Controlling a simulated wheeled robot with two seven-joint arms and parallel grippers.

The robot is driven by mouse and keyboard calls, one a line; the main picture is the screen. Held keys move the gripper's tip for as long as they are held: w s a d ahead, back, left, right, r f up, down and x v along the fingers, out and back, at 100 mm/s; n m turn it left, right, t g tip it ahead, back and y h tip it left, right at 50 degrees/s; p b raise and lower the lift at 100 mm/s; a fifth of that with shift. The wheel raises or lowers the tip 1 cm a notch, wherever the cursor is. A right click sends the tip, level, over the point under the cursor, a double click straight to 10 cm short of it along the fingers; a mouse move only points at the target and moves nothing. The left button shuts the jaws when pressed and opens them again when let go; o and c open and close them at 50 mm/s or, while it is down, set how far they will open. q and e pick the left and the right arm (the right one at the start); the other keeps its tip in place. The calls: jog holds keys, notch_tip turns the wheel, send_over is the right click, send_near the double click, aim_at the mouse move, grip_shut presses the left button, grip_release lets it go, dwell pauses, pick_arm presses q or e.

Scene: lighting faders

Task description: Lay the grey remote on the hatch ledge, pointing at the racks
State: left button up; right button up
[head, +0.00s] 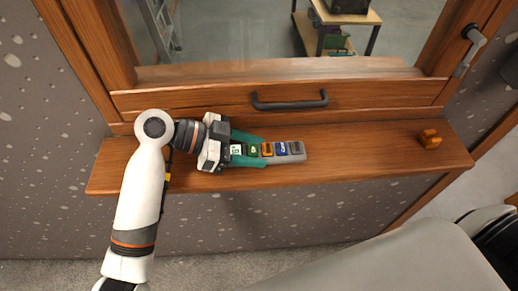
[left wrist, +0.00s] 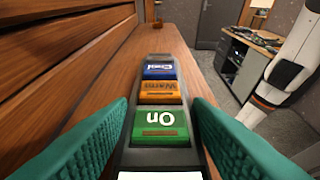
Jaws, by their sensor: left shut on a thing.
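The grey remote (head: 290,158) has a row of coloured buttons and lies lengthwise along the wooden hatch ledge (head: 360,152), its far end toward the right. My left gripper (head: 251,151) is shut on its near part, with teal fingers on either side. In the left wrist view the remote (left wrist: 158,98) runs away between the fingers (left wrist: 160,140), showing green "On", orange "Warm" and blue "Cool" buttons. It is level and low over the ledge; I cannot tell whether it touches. The racks are not clearly identifiable. My right gripper is not visible.
A small orange block (head: 429,140) sits near the ledge's right end. A closed-looking hatch window with a dark bar handle (head: 289,101) rises behind the ledge. A ladder (head: 160,28) and a table (head: 345,17) show through the glass. The ledge between remote and block is clear.

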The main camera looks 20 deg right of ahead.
pick_arm(q)
jog(key=shift+w+d+f, duration=0.1)
jog(key=shift+w+d, duration=0.05)
jog(key=shift+d, duration=0.3)
jog(key=shift+w+d+f, duration=0.1)
jog(key=shift+d, duration=0.35)
jog(key=o, duration=0.7)
jog(key=shift+a, duration=0.1)
jog(key=o, duration=0.3)
jog(key=shift+a+r, duration=0.1)
jog(key=shift+a, duration=0.25)
jog(key=shift+o, duration=0.3)
jog(key=shift+s+a, duration=0.1)
jog(key=shift+a, duration=0.2)
jog(key=shift+r, duration=0.1)
jog(key=shift+d, duration=0.25)
jog(key=shift+w+a, duration=0.2)
jog(key=shift+a, duration=0.1)
jog(key=b+v, duration=0.2)
jog(key=v, duration=0.8)
jog(key=shift+a+r+b, duration=0.2)
jog(key=shift+a+b, duration=0.05)
jog(key=shift+b, duration=0.1)
jog(key=shift+w+a+r, duration=0.1)
jog(key=shift+a+r, duration=0.15)
jog(key=shift+a, duration=0.1)
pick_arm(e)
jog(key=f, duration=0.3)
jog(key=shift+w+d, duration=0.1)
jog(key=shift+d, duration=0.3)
